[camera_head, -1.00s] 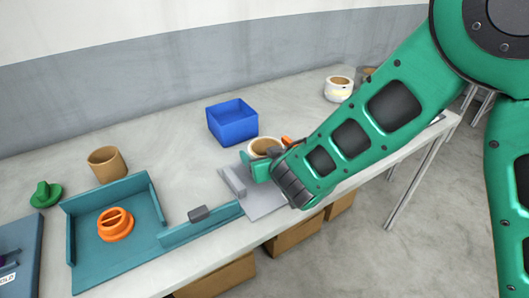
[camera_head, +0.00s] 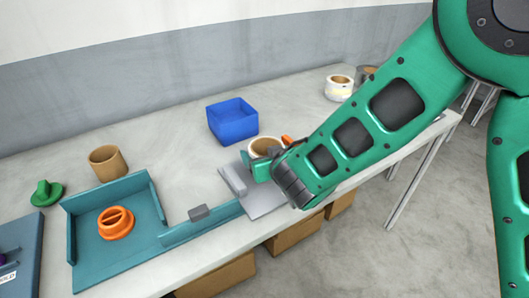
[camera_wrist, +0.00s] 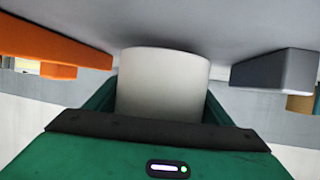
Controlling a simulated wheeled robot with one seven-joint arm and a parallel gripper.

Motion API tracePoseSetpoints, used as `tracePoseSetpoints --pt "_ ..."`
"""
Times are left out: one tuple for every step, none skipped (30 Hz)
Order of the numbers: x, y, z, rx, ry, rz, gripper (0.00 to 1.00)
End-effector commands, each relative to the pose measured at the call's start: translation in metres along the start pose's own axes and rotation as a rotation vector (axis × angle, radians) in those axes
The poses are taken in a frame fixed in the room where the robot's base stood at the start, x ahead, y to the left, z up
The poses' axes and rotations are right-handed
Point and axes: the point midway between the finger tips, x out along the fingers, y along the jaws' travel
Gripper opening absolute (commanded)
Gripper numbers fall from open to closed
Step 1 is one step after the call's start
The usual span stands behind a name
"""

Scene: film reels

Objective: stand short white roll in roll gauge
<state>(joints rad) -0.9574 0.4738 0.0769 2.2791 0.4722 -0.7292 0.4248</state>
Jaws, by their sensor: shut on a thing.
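A short white roll (camera_head: 264,145) with a tan core is upright between the fingers of my gripper (camera_head: 258,164). The wrist view shows the white roll (camera_wrist: 163,85) from the side, with a green finger of my gripper (camera_wrist: 162,112) along each side, shut on it. The grey roll gauge (camera_head: 265,202) is a flat plate with a raised grey block at its left and an orange block behind the roll. The roll is over the gauge. Its lower edge is hidden in the head view, so I cannot tell whether it touches the plate.
A blue open box (camera_head: 232,121) stands behind the gauge. A teal tray (camera_head: 85,250) holding an orange spool (camera_head: 115,223) lies left, near a brown roll (camera_head: 107,163) and a green knob (camera_head: 46,193). Another white roll (camera_head: 339,88) stands at the back right.

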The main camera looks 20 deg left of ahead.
Motion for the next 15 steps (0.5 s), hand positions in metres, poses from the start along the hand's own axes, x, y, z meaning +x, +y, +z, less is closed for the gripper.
tracePoseSetpoints --pt "-0.0001 0.0001 -0.0005 0.0 0.001 0.0 0.46" --pt "-0.0001 0.0001 -0.0005 0.0 0.001 0.0 0.46" --pt "-0.0001 0.0002 -0.0005 0.0 0.001 0.0 0.46" --pt "-0.0001 0.0002 -0.0005 0.0 0.001 0.0 0.46" --pt "-0.0001 0.0003 -0.0004 0.0 0.001 0.0 0.46" --pt "0.0 0.0003 -0.0003 0.0 0.001 0.0 0.46" --pt "0.0 0.0004 -0.0001 0.0 0.001 0.001 0.46" --pt "0.0001 0.0004 0.0001 0.0 0.001 0.001 0.46" --pt "0.0003 0.0005 0.0005 0.0 0.001 0.001 0.46" --pt "0.0004 0.0005 0.0009 0.0 0.001 0.001 0.46" --pt "0.0006 0.0005 0.0013 0.0 0.001 0.001 0.46" --pt "0.0008 0.0006 0.0018 0.0 0.001 0.001 0.46" --pt "0.001 0.0006 0.0023 0.0 0.001 0.001 0.46" --pt "0.0012 0.0007 0.0028 0.0 0.001 0.001 0.46" --pt "0.0015 0.0007 0.0034 0.0 0.001 0.001 0.46"
